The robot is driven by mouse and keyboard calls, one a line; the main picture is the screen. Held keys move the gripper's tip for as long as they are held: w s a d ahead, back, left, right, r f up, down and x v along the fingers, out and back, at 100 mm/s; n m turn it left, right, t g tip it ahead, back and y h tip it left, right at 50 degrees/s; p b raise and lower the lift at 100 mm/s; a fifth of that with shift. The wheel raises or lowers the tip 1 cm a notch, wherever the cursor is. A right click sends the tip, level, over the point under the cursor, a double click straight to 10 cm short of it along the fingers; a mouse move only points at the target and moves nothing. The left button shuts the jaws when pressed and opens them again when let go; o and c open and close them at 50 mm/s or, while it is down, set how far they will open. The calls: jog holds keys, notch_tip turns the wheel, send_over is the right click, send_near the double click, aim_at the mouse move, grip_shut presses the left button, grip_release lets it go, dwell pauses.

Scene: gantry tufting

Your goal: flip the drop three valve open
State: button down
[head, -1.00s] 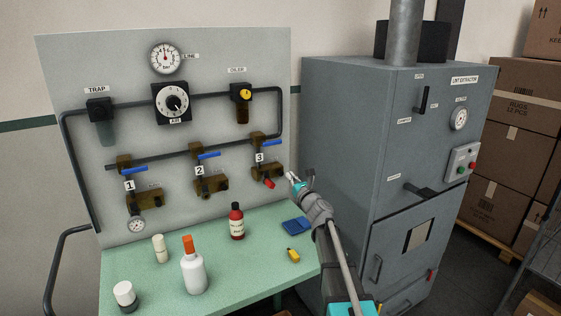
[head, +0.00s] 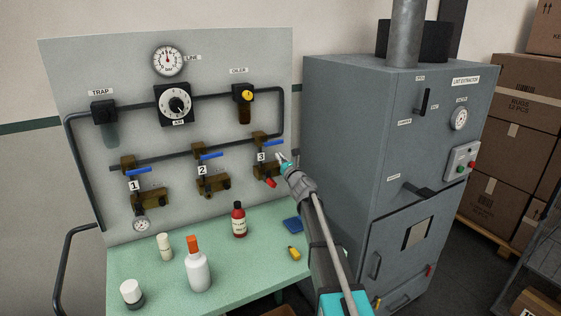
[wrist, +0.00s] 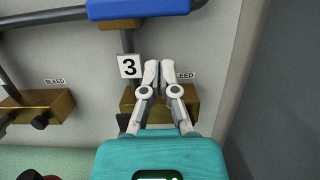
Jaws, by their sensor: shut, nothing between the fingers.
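The drop three valve has a blue lever (head: 273,143) lying crosswise over its pipe, above the "3" tag (head: 261,157). The lever fills the top of the wrist view (wrist: 138,9). My gripper (head: 281,157) is at the right of the "3" tag, just below the lever. In the wrist view, its fingers (wrist: 161,64) are together and empty, beside the "3" tag (wrist: 130,66) and below the lever, with a gap in the picture. They cover part of the brass block (wrist: 126,100) and its "BLEED" label. Whether the fingers touch anything is unclear.
Drops one (head: 138,171) and two (head: 208,155) have similar crosswise blue levers. A red fitting (head: 271,182) hangs below drop three. The green bench (head: 215,262) holds bottles, a blue cloth (head: 293,224) and a yellow item. A grey lint extractor (head: 345,130) stands close on the right.

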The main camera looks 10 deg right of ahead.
jog(key=shift+r+p, duration=1.05)
jog(key=shift+r, duration=0.35)
jog(key=shift+r+n, duration=0.15)
jog(key=shift+n, duration=0.15)
jog(key=shift+d, duration=0.15)
